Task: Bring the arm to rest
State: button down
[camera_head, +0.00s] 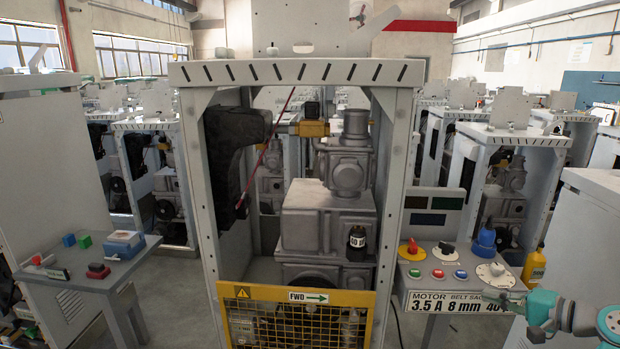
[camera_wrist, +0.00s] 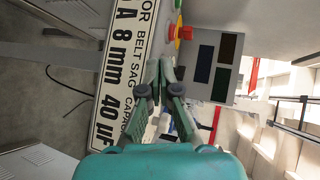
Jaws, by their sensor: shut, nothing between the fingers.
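My arm enters the head view at the lower right in teal. My gripper (camera_head: 490,295) is at its left end, in front of the right-hand control table (camera_head: 405,287), close to the right part of its lettered front plate (camera_head: 440,302). In the wrist view my gripper (camera_wrist: 160,66) points up the picture. Its two green fingers meet at the tips and hold nothing. The lettered plate (camera_wrist: 120,75) shows on its left there, turned on its side. I cannot tell the exact gap between fingers and table.
A dispenser frame (camera_head: 295,73) with grey machinery and a yellow mesh guard (camera_head: 297,320) stands in the middle. The control table bears a red knob on a yellow base (camera_head: 411,248) and several buttons. A side table (camera_head: 90,268) is left; a grey cabinet (camera_head: 590,215) is right.

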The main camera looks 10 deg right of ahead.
jog(key=s+a+f+h, duration=0.35)
jog(key=a+f, duration=0.55)
jog(key=f, duration=0.3)
jog(key=s+a+f+h, duration=0.2)
jog(key=s+a+f, duration=0.2)
jog(key=a+f, duration=0.7)
jog(key=s+a+f+n+h, duration=0.1)
jog(key=s+a+f, duration=0.2)
jog(key=s, duration=0.4)
jog(key=s+a+f+n+h, duration=0.1)
jog(key=s+a+f, duration=0.25)
jog(key=s, duration=0.45)
jog(key=s+a+r+n+t, duration=0.1)
jog(key=s+a+r+n, duration=0.2)
jog(key=s, duration=0.8)
jog(key=s+a+r+n, duration=0.4)
jog(key=s+r+n, duration=0.3)
jog(key=s+r, duration=0.4)
jog(key=shift+r+t+y, duration=0.4)
jog(key=shift+r+y, duration=0.05)
jog(key=shift+r, duration=0.1)
